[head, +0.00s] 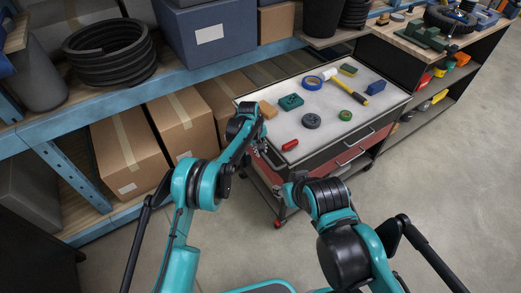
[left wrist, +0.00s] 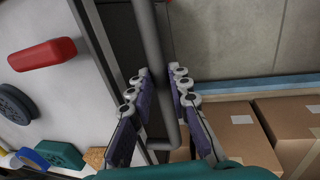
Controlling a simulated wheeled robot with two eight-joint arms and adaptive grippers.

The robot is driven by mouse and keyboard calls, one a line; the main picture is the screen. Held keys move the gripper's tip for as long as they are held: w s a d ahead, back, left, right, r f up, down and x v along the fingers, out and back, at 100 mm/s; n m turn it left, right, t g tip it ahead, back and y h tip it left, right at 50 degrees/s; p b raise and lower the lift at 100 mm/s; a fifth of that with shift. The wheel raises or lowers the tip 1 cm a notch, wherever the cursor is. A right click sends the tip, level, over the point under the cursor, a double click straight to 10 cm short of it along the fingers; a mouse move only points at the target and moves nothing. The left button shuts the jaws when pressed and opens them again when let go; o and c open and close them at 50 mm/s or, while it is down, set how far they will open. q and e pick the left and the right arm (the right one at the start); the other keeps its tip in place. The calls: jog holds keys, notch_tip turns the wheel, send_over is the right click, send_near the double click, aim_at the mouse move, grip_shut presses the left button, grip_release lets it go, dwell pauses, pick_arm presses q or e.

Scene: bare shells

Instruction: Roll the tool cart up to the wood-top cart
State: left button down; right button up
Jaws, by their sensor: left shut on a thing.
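The tool cart (head: 345,133) stands ahead of me, with a light grey top and black and red drawers. The wood-top cart (head: 405,47) stands just beyond its far end, with black sides and open shelves. The two carts look very close; I cannot tell whether they touch. My left gripper (head: 264,153) is at the tool cart's near end. In the left wrist view, the fingers of my left gripper (left wrist: 160,88) are shut around a grey handle bar (left wrist: 150,38). My right arm reaches the cart's near corner, but its gripper is hidden behind its own links.
A blue-framed shelf (head: 190,78) with boxes (head: 128,152) and a black hose coil (head: 110,52) runs along the left, close beside the tool cart. A hammer (head: 365,95), tape rolls and blocks lie on the cart's top. Grey floor (head: 450,190) is clear on the right.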

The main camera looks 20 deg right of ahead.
pick_arm(q)
jog(key=shift+w+d, duration=0.1)
jog(key=shift+d, duration=0.1)
jog(key=c, duration=1.6)
grip_release()
jog(key=shift+o, duration=0.9)
jog(key=shift+d, duration=0.1)
notch_tip(320, 180, up, 12)
jog(key=a, duration=0.2)
jog(key=shift+s+a, duration=0.15)
jog(key=shift+s, duration=0.2)
